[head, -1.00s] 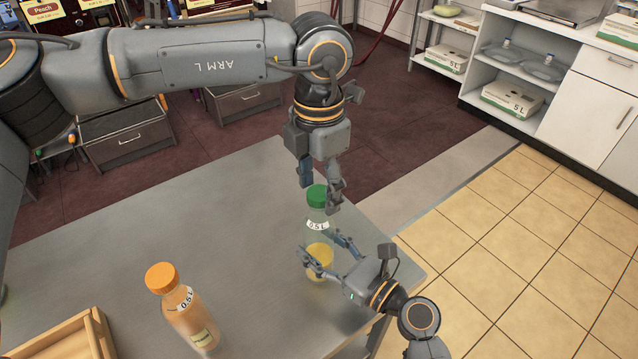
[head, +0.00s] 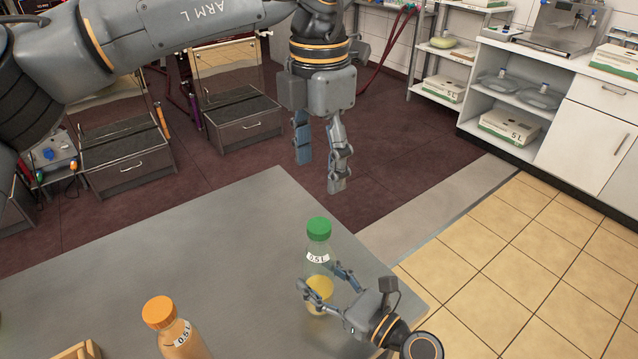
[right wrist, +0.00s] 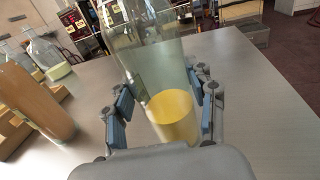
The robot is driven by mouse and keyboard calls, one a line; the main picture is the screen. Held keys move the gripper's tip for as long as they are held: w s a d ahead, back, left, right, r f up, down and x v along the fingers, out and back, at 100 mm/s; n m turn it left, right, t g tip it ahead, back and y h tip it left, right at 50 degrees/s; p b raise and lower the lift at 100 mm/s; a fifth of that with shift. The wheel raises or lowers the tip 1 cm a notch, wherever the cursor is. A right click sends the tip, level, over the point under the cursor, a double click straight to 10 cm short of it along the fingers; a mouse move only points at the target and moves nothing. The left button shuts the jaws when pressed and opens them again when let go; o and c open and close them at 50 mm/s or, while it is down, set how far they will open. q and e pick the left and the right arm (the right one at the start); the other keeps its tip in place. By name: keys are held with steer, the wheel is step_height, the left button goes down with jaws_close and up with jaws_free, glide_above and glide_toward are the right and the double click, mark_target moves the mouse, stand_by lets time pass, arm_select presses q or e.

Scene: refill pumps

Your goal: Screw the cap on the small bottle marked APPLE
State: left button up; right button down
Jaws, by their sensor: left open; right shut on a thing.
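A small clear bottle (head: 318,258) marked 0.5 L stands upright on the grey table, with a green cap (head: 318,229) on its neck. Its lower part is yellow. I cannot read APPLE on it. My right gripper (head: 319,277) is shut around the bottle's lower body. The right wrist view shows the bottle (right wrist: 150,50) between the two blue-padded fingers; its cap is out of frame there. My left gripper (head: 320,173) is open and empty, pointing down above the cap and clear of it.
A second 0.5 L bottle (head: 178,335) with an orange cap and orange-brown contents stands at the table's front left. A wooden crate (head: 78,351) is left of it. The grey table (head: 150,262) is bare around the middle. Its right edge lies close to the held bottle.

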stand_by(0.3)
steer(key=shift+c, duration=1.9)
jaws_free()
steer(key=v, duration=1.2)
